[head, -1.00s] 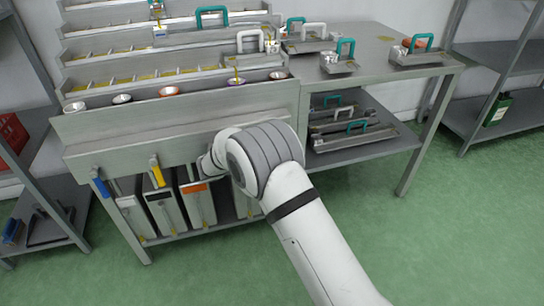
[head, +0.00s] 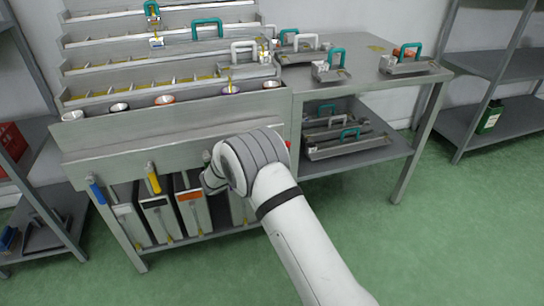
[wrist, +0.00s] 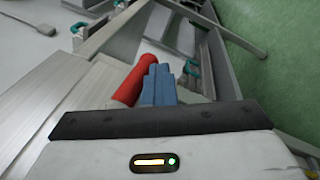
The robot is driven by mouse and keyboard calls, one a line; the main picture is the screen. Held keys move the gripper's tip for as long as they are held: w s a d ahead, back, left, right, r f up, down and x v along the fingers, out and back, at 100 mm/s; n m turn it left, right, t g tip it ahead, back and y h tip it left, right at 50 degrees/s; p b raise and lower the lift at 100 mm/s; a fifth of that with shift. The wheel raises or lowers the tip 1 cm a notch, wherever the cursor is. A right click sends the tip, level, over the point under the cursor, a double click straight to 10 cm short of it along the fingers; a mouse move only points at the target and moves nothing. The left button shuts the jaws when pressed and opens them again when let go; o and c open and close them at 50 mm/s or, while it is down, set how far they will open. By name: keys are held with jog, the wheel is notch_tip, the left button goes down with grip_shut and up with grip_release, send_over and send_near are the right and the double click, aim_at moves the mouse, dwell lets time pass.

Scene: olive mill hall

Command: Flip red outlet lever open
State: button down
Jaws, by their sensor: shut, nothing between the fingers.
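The red outlet lever (wrist: 135,84) shows in the wrist view as a thick red handle lying at a slant, just left of my gripper's fingers. My gripper (wrist: 160,76) has its blue-grey fingers pressed together with nothing between them. The fingers are right beside the red handle; I cannot tell whether they touch it. In the head view my arm hides the fingers and most of this spot at the bench front. A small red patch (head: 289,145) shows at the right edge of my arm; I cannot tell whether it is this lever.
A blue lever (head: 96,189) and a yellow lever (head: 153,178) hang on the steel bench front (head: 130,158) to the left. Several bins stand below. Trays with handles stand on the right-hand table (head: 375,92) and its lower shelf. The green floor at right is clear.

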jog(key=shift+w+d, duration=0.1)
jog(key=shift+w, duration=0.05)
dwell(0.3)
jog(key=shift+f, duration=0.1)
jog(key=s+a+f, duration=0.5)
jog(key=s+a, duration=0.2)
jog(key=shift+s+a+f, duration=0.2)
jog(key=shift+a+f, duration=0.1)
jog(key=shift+f, duration=0.1)
